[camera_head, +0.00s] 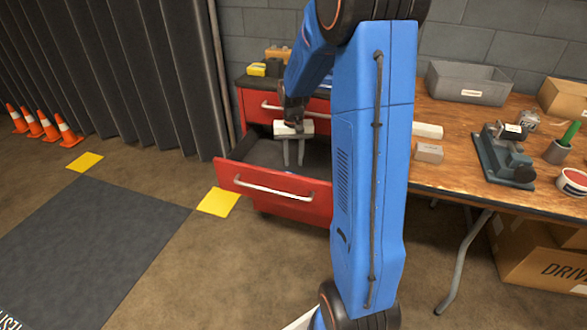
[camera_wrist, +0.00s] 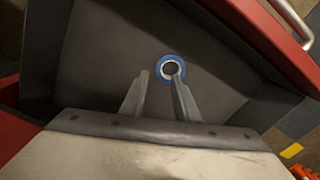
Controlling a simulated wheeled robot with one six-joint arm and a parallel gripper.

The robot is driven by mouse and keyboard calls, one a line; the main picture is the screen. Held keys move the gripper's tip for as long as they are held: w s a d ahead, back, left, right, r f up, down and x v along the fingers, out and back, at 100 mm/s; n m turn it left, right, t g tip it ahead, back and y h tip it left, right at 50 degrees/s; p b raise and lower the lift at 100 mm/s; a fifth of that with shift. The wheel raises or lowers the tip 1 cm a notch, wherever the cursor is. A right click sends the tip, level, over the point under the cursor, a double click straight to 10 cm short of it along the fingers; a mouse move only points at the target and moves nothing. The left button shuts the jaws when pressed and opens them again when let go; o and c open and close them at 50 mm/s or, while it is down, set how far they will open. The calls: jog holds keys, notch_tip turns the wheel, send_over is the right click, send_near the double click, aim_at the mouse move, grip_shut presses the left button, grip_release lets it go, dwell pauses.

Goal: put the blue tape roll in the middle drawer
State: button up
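The blue tape roll (camera_wrist: 161,64) lies flat on the grey floor of the open drawer in the wrist view, just beyond my fingertips. In the head view it is mostly or wholly hidden. The open red drawer (camera_head: 300,208) is pulled out below a shut top drawer (camera_head: 257,103) of the red cabinet; its grey inside also shows in the wrist view (camera_wrist: 105,50). My gripper (camera_head: 293,163) points down into this drawer. Its two fingers (camera_wrist: 160,77) are apart with nothing seen between them, and the roll appears apart from them.
A wooden workbench (camera_head: 455,170) right of the cabinet holds a vise (camera_head: 503,155), a grey bin (camera_head: 468,83), small blocks and a round red-and-white item (camera_head: 572,182). Orange cones (camera_head: 67,132) stand by the curtain at left. The floor before the drawer is clear.

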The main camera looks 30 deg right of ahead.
jog(key=s+a+r+n+t, duration=0.1)
jog(key=s+a+r, duration=0.45)
jog(key=r, duration=0.25)
jog(key=s+a+r+n+t, duration=0.1)
jog(key=s+a+r+n, duration=0.1)
jog(key=s+a+r, duration=0.45)
jog(key=s+a+r+n+t, duration=0.1)
jog(key=s+a, duration=0.1)
jog(key=s, duration=0.6)
jog(key=s+a+r+n+t, duration=0.1)
jog(key=s+a, duration=0.2)
jog(key=s, duration=0.6)
jog(key=shift+s+a+n+t, duration=0.25)
jog(key=shift+a+n+t, duration=0.05)
jog(key=shift+n+t, duration=0.1)
jog(key=shift+r, duration=0.1)
jog(key=shift+c, duration=0.5)
